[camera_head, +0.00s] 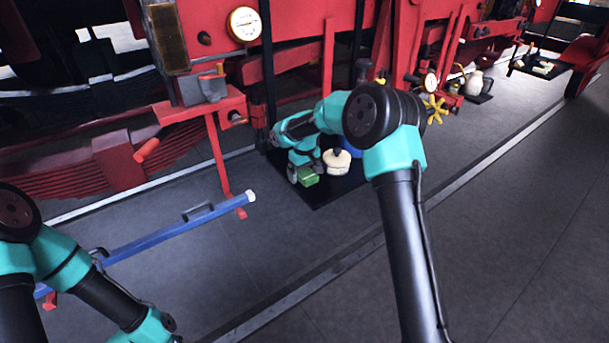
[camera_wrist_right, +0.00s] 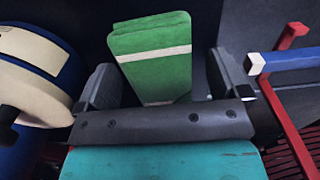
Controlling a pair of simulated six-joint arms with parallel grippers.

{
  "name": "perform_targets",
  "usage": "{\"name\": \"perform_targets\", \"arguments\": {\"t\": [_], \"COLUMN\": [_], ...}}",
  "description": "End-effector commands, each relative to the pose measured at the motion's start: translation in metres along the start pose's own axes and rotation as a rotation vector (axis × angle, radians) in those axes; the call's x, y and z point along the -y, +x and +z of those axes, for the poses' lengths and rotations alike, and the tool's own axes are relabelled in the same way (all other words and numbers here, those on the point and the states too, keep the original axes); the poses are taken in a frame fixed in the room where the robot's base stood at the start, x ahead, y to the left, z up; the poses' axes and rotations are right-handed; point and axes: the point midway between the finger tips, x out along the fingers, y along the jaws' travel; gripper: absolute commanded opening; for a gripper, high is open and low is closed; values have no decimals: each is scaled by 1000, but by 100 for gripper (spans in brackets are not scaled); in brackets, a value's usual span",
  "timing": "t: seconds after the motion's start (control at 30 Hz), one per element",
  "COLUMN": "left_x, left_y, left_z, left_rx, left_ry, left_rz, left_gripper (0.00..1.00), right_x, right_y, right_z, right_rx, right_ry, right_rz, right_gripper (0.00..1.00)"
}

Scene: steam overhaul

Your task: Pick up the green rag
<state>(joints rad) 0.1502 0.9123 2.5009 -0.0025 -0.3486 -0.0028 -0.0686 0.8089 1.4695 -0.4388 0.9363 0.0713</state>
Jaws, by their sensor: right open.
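The green rag (camera_head: 308,177) lies folded on a dark mat (camera_head: 333,193) on the floor, in the middle of the head view. In the right wrist view the rag (camera_wrist_right: 152,50) is a green folded block with a pale stripe. My right gripper (camera_wrist_right: 166,82) is open, with one finger on each side of the rag. The rag's near end lies between the fingers, and I cannot tell whether they touch it. In the head view my right gripper (camera_head: 303,173) is down at the rag and partly hides it. My left arm shows at lower left, but its gripper is out of frame.
A cream pot (camera_head: 337,163) stands right beside the rag; a cream and blue round thing (camera_wrist_right: 35,60) is close to a finger in the wrist view. A blue bar (camera_head: 165,235) with a white end lies left. Red machinery (camera_head: 290,60) stands behind. The front floor is clear.

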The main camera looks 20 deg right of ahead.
Motion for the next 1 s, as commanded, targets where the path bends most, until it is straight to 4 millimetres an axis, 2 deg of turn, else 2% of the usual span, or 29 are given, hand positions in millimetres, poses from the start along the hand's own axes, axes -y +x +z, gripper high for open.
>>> {"name": "perform_targets", "arguments": {"t": [0.17,0.73,1.0], "left_x": [0,0,0], "left_y": [0,0,0], "left_z": [0,0,0], "left_rx": [0,0,0], "left_ry": [0,0,0], "left_rz": [0,0,0], "left_gripper": [43,43,43], "right_x": [0,0,0], "right_y": [0,0,-1], "right_z": [0,0,0], "right_rx": [0,0,0], "right_ry": [0,0,0], "right_rz": [0,0,0], "right_gripper": [94,40,40]}}
